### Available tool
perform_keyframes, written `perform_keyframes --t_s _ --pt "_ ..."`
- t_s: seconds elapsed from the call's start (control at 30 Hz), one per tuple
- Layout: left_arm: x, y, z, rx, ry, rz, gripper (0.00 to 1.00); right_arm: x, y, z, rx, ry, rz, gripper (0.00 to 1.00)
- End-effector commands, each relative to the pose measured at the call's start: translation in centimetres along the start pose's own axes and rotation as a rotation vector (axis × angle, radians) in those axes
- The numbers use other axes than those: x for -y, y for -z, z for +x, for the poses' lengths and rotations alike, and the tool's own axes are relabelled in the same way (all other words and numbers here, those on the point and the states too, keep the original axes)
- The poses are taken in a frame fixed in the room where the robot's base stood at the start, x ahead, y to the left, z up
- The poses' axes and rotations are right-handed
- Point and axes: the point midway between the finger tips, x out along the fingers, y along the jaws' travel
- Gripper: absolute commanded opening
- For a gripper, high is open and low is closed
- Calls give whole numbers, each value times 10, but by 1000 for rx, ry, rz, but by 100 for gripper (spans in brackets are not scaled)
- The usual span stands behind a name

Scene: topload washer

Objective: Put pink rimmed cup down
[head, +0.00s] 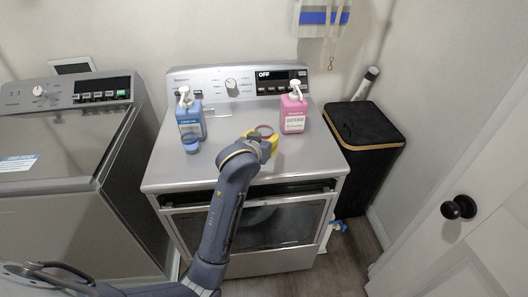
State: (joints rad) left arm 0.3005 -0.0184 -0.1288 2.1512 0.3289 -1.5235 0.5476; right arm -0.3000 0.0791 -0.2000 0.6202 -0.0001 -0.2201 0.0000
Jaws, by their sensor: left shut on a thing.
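The pink rimmed cup (264,130) shows in the head view over the top of the middle appliance, with its round rim facing up. Something yellow shows right beside it; I cannot tell if that is the cup's body. My left gripper (267,143) is at the near side of the cup and shut on it. The gripper and wrist hide the cup's lower part, so I cannot tell whether its base touches the surface. My right gripper is not in view.
A blue bottle (190,118) and small blue cap-like item (190,146) stand left, a pink bottle (293,114) right. A black hamper (366,132) is farther right, a topload washer (60,150) left.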

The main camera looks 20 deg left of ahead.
Motion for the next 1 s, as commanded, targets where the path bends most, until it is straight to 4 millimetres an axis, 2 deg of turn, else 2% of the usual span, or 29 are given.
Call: perform_keyframes --t_s 0.1,0.27,0.6,1.0 --pt "0 -11 4 1 0 1 29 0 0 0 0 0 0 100" --pt "0 -16 7 0 0 1 29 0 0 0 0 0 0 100" --pt "0 -48 20 2 1 1 29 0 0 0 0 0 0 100" --pt "0 -52 22 0 0 0 29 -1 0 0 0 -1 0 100"
